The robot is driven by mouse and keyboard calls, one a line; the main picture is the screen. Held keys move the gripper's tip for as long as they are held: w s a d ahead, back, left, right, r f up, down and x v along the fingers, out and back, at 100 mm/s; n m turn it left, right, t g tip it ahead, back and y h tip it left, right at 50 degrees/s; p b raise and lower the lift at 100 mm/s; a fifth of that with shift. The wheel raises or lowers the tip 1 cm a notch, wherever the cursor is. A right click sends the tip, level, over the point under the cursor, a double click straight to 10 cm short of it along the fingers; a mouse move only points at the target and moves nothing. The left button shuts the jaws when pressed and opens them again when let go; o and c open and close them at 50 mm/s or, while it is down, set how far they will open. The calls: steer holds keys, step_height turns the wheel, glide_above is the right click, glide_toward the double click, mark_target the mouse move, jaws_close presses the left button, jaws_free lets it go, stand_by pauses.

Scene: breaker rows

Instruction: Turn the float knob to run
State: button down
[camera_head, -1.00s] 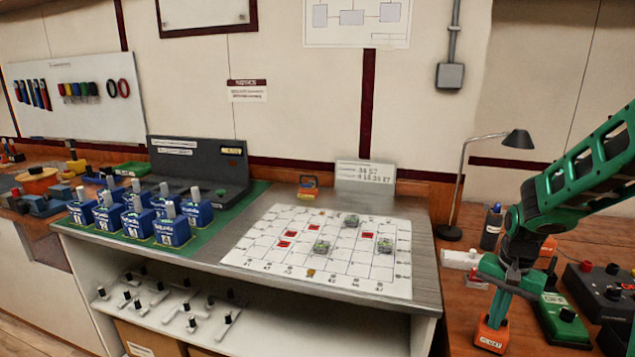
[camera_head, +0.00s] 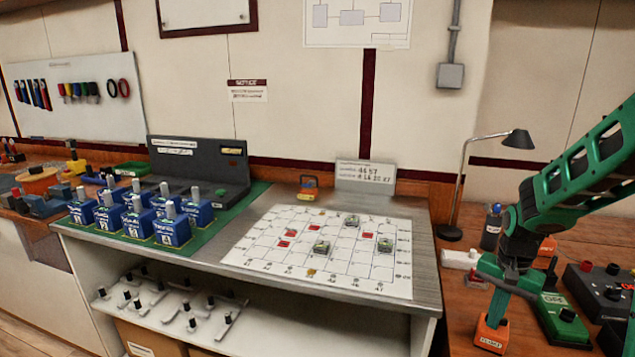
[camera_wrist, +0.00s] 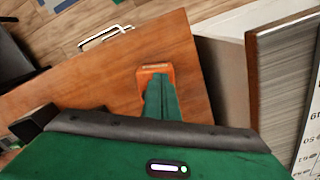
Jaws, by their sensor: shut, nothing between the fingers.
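A small orange box (camera_head: 491,334) with a pale label, which seems to read "FLOAT", stands on the wooden bench at the lower right of the head view. It also shows in the wrist view (camera_wrist: 153,69), at the tip of my fingers. My gripper (camera_head: 496,318) points down with its green fingers together and empty. The fingertips are at the top of the orange box; I cannot tell whether they touch it. The fingers and box top hide any knob on it, so its setting cannot be read.
A green box (camera_head: 562,318) with a black knob and a dark box (camera_head: 603,292) stand close to the right. The grey table with a white grid sheet (camera_head: 345,272) is to the left.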

steer(key=shift+a, duration=0.1)
steer(key=shift+s+a, duration=0.2)
steer(key=shift+s, duration=0.05)
step_height(320, 180, up, 6)
stand_by(0.7)
step_height(320, 180, down, 6)
steer(key=shift+s, duration=0.3)
stand_by(0.7)
steer(key=shift+w+d, duration=0.45)
stand_by(1.3)
